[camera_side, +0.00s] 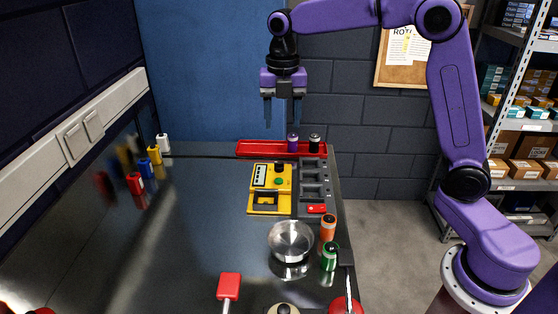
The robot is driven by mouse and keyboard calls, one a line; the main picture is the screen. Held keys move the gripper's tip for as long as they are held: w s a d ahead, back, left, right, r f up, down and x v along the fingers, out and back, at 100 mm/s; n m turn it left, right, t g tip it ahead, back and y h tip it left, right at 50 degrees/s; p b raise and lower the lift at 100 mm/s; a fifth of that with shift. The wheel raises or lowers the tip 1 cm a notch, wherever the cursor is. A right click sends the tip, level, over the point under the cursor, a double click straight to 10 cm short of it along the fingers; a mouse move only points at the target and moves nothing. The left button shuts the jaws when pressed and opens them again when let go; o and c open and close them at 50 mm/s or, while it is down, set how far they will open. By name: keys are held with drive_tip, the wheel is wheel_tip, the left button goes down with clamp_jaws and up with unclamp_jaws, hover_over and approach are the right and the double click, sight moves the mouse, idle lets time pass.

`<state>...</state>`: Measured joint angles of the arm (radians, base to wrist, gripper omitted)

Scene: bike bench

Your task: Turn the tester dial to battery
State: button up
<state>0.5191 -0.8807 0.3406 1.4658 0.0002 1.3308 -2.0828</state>
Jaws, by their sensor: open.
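The tester (270,189) is a yellow box on the bench with a pale display at its upper left. Its dial (279,181) looks like a small green knob with a dark part above it, right of the display. The dial's markings are too small to read, so I cannot tell its setting. My gripper (283,113) points down, open and empty, high above the far end of the bench. It is apart from the tester, above and beyond it in the picture.
A grey slotted tray (315,172) adjoins the tester's right side. A red tray (252,148) with purple and black batteries lies behind. A metal bowl (291,240), an orange battery (328,227) and a green battery (330,256) stand in front. The bench (190,215) is clear left of the tester.

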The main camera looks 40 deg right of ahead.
sight(279, 166)
drive_tip(key=w+d+n, duration=0.3)
drive_tip(key=w+d, duration=0.1)
drive_tip(key=w, duration=0.2)
drive_tip(key=f, duration=1.7)
drive_tip(key=shift+d, duration=0.2)
drive_tip(key=shift+n, duration=0.3)
drive_tip(key=shift+c, duration=0.3)
clamp_jaws()
